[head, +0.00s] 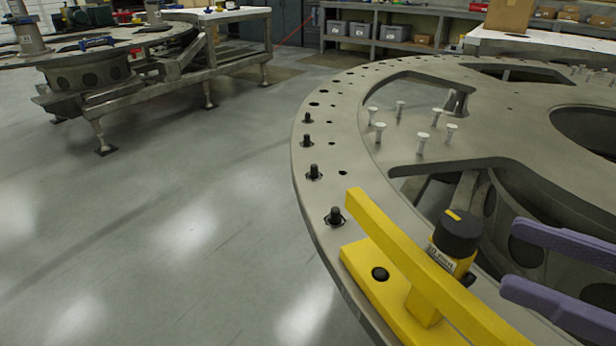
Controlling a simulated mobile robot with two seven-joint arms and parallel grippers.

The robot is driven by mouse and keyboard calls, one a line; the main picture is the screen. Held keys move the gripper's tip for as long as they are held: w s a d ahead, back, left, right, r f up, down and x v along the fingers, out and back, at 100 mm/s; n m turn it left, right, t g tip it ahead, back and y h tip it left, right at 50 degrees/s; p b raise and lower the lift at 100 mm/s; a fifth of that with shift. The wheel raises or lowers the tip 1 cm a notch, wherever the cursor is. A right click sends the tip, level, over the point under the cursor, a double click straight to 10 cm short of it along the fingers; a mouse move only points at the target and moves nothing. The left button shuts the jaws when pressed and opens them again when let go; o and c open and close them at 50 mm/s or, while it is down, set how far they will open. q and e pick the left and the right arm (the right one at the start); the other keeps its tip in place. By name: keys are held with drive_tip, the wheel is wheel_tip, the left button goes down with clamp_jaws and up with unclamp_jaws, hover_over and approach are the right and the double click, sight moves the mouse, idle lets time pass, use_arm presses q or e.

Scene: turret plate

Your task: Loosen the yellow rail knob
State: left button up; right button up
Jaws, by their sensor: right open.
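The yellow rail (415,267) runs along the rim of the grey turret plate (343,125) at the lower right. The rail knob (457,233) is a black cap with a yellow mark on top. It sits on a yellow labelled body on the right side of the rail. My right gripper (511,258) comes in from the right edge with two purple fingers apart. Its fingertips are to the right of the knob with a gap in the picture, and nothing shows between them. My left gripper is out of view.
Several black bolts (314,172) stand along the plate's rim, and several pale pegs (422,140) stand farther in. The plate has large cutouts. A second turret plate on a metal stand (150,95) is at the upper left. The floor on the left is clear.

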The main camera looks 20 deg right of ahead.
sight(458, 233)
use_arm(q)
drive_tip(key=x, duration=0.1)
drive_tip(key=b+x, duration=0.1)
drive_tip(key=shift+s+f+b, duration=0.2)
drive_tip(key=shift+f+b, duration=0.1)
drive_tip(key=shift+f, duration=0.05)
use_arm(e)
drive_tip(key=x, duration=1)
drive_tip(key=shift+y, duration=0.3)
drive_tip(key=shift+w+d, duration=0.1)
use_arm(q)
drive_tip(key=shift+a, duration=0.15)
use_arm(e)
clamp_jaws()
